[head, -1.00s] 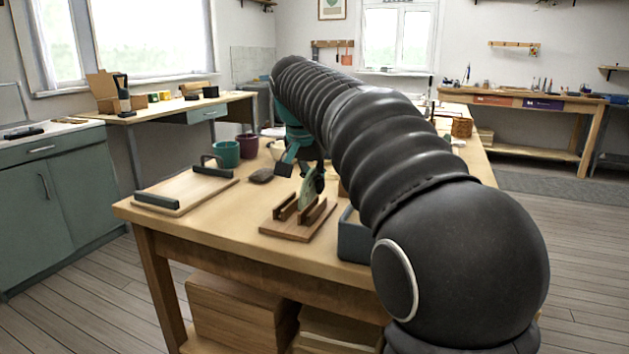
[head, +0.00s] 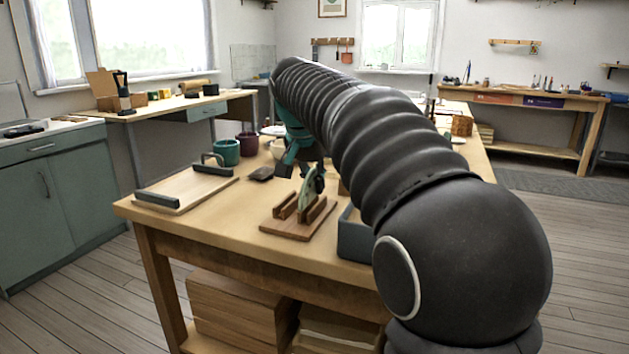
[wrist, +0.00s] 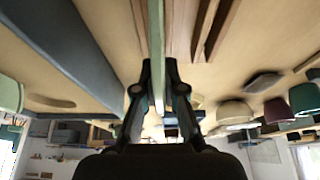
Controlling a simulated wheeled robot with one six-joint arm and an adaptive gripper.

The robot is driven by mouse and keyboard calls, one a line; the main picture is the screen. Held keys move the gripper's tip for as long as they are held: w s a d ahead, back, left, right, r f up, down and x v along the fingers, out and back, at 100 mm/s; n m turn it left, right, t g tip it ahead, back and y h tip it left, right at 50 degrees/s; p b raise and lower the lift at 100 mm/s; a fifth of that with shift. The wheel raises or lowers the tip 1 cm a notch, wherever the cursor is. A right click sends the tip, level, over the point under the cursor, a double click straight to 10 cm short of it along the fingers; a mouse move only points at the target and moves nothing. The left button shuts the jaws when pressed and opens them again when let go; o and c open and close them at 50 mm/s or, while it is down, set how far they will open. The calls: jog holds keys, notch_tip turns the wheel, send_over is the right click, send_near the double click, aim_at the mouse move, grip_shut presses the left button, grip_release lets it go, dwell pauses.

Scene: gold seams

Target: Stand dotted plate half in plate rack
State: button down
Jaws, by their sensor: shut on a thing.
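The dotted plate half (head: 307,196) is pale green and stands upright, with its lower part at the wooden plate rack (head: 290,230). The rack has upright rails on a flat board, and they hide the plate's lower edge. I cannot tell whether it rests on the board. My gripper (head: 316,178) is shut on the plate half from above and behind. In the wrist view the plate half (wrist: 156,38) shows edge-on between the fingertips (wrist: 158,85), with the rack's rails (wrist: 213,30) to the right and one at left.
A grey bin (head: 353,238) stands close right of the rack. A wooden tray with dark handles (head: 185,192) lies to the left. A dark flat object (head: 260,174), a teal pot (head: 226,152) and a maroon pot (head: 247,145) stand farther back. Bare tabletop lies left of the rack.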

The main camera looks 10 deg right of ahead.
jog(key=shift+f, duration=0.3)
jog(key=shift+p, duration=0.35)
dwell(1.6)
jog(key=shift+f+b, duration=0.3)
jog(key=shift+f, duration=0.4)
dwell(1.5)
jog(key=c, duration=0.7)
grip_release()
jog(key=shift+r, duration=0.1)
jog(key=shift+r+p, duration=0.4)
jog(key=shift+r, duration=2.5)
